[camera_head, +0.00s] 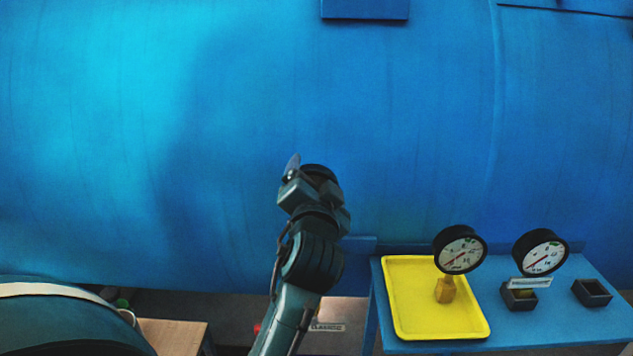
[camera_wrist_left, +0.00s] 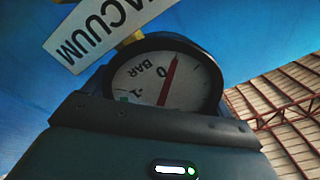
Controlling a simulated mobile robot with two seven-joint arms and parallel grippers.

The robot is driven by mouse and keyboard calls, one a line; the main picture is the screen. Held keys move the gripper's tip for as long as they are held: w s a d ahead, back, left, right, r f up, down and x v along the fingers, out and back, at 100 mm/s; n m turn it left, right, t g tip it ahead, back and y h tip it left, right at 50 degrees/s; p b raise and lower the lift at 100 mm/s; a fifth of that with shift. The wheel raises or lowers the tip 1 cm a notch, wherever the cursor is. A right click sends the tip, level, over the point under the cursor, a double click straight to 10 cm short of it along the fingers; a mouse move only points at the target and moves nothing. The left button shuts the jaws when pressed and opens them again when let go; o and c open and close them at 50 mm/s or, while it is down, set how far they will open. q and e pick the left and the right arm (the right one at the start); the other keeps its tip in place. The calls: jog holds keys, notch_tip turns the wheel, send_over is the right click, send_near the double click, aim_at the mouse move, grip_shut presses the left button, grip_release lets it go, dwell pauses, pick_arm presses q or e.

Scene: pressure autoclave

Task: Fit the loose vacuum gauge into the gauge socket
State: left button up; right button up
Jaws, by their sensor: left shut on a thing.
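My left gripper (camera_head: 312,190) is raised in front of the blue vessel, left of the small blue table. It is shut on a round black-rimmed vacuum gauge (camera_head: 319,172). In the left wrist view the held gauge (camera_wrist_left: 165,80) shows a white dial with "BAR", 0 and -1 and a red needle. A white plate reading "VACUUM" (camera_wrist_left: 95,32) and a bit of yellow metal show beside it. An open dark square holder (camera_head: 592,293) sits empty at the table's right. I cannot tell whether it is the gauge socket. My right gripper is out of view.
A yellow tray (camera_head: 410,310) on the blue table (camera_head: 550,325) holds another gauge (camera_head: 460,249) with a brass stem. A further gauge (camera_head: 540,252) with a white plate stands at a dark holder (camera_head: 519,298). The blue vessel (camera_head: 420,120) fills the background.

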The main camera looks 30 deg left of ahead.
pick_arm(q)
jog(key=shift+f, duration=0.2)
jog(key=shift+f+b, duration=1.3)
jog(key=shift+f, duration=0.3)
jog(key=o, duration=1.2)
jog(key=shift+f, duration=0.1)
